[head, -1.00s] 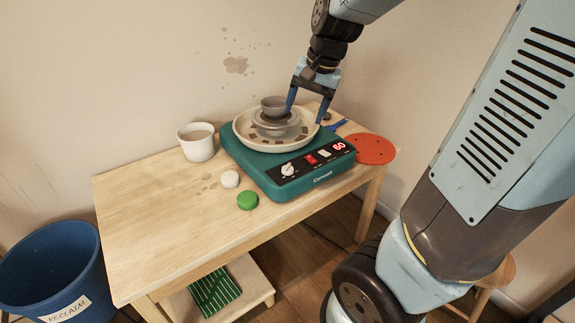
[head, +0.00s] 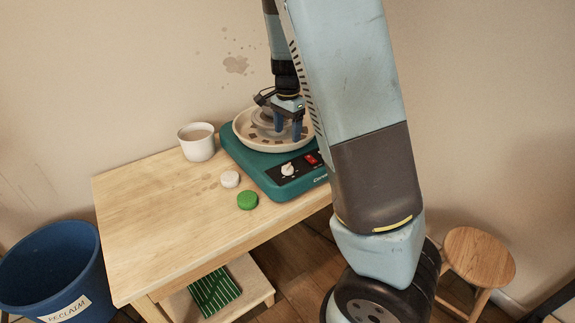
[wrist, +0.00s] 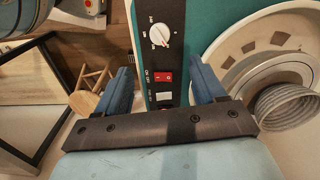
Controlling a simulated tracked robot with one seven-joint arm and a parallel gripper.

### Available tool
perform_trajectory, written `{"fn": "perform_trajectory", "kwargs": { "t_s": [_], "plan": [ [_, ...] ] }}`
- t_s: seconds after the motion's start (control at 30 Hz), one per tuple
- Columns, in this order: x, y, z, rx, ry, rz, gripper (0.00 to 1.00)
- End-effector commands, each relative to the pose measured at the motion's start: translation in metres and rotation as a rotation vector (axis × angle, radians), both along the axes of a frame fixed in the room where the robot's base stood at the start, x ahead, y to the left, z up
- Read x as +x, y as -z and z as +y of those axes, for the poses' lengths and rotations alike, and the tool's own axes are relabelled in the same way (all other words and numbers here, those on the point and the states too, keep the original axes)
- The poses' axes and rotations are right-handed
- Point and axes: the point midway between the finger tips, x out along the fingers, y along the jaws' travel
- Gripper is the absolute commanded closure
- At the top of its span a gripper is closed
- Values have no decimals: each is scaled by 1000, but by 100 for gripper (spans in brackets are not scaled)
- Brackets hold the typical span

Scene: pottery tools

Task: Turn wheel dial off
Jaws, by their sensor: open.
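The pottery wheel (head: 255,172) is a teal box on the wooden table with a dark control panel on its front. Its white dial (head: 287,169) sits at the panel's left end, beside a red switch (head: 311,159). In the wrist view the dial (wrist: 159,35) is beyond the fingertips, with its pointer tilted down and to the right, and the red switch (wrist: 163,77) is between the fingers. My gripper (head: 287,138) is open and empty, pointing down near the wheel's panel. It also shows in the wrist view (wrist: 162,80). My arm hides the panel's right end in the head view.
The cream splash pan (head: 243,137) holds a grey ridged pot (wrist: 288,103) close to my gripper. A blue bucket (head: 50,270) and stool (head: 478,256) stand on the floor.

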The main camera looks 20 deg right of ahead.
Motion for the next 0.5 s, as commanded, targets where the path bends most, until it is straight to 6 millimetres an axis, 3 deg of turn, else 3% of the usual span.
{"fn": "perform_trajectory", "kwargs": {
  "t_s": [0.23,0.5],
  "plan": [
    [0,21,0,-4,4,3,31],
    [0,69,-1,-4,4,4,31]
  ]
}}
